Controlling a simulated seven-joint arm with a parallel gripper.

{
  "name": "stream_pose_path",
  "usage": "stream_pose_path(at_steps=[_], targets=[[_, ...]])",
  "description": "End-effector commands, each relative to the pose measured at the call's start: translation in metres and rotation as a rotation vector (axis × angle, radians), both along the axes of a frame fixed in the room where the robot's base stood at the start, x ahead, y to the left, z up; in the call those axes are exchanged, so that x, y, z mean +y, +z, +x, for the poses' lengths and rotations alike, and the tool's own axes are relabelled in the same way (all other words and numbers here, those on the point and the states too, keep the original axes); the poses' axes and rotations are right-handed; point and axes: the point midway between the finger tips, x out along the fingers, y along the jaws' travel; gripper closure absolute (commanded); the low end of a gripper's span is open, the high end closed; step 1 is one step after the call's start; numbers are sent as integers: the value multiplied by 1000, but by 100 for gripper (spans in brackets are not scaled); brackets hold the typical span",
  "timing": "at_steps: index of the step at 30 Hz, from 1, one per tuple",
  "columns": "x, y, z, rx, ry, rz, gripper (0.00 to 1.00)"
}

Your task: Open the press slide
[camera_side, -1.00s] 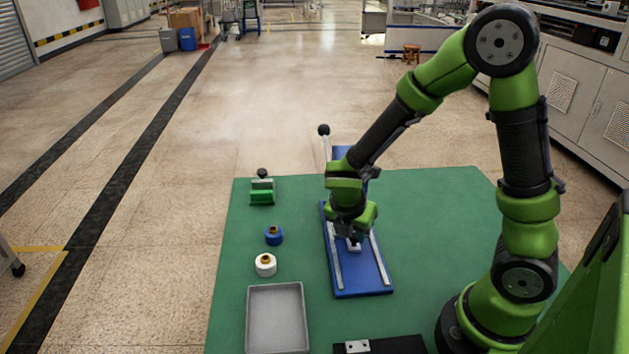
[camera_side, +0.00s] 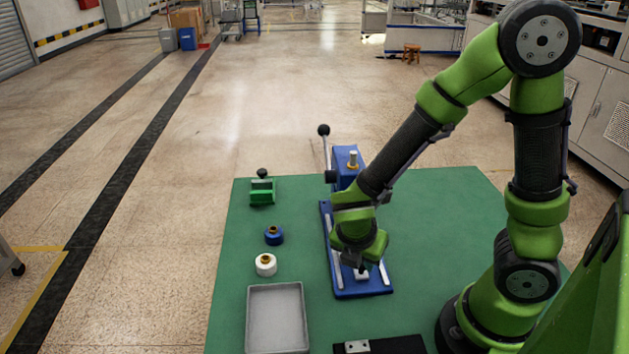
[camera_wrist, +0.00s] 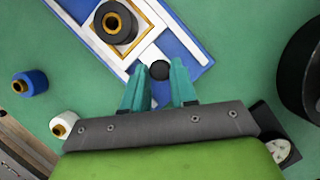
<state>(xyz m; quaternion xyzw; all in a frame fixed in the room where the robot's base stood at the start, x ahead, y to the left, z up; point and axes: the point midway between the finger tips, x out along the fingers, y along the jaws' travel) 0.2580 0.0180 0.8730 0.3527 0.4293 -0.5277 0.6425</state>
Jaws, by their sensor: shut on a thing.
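The press (camera_side: 345,165) is a blue upright with a lever ending in a black ball, at the far end of a blue base (camera_side: 345,291) with two pale rails. My gripper (camera_side: 362,268) is low over the near part of the rails. In the wrist view my gripper's teal fingers (camera_wrist: 160,72) are shut on a round black knob (camera_wrist: 160,69) at the slide's near end. A dark round part (camera_wrist: 117,22) with a tan centre sits in an orange-edged square just beyond the knob. In the side view my gripper mostly hides the slide.
A green fixture (camera_side: 262,192), a blue spool-like part (camera_side: 274,236) and a white one (camera_side: 265,265) stand left of the press. An empty grey tray (camera_side: 276,318) lies at the front left. A black block (camera_side: 385,345) is at the front edge. The mat right of the base is clear.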

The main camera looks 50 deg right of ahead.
Motion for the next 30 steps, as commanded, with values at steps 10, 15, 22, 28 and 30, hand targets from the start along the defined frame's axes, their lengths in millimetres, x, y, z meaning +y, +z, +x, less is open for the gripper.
stream_pose_path(at_steps=[10, 15, 22, 28, 30], targets=[[0, 0, 0, 0, 1, 0, 47], [1, 2, 1, -2, 1, 0, 47], [14, 34, 0, -10, 2, 3, 47], [33, 80, -5, -8, 3, 4, 47], [39, 96, -6, -8, 3, 4, 47]])
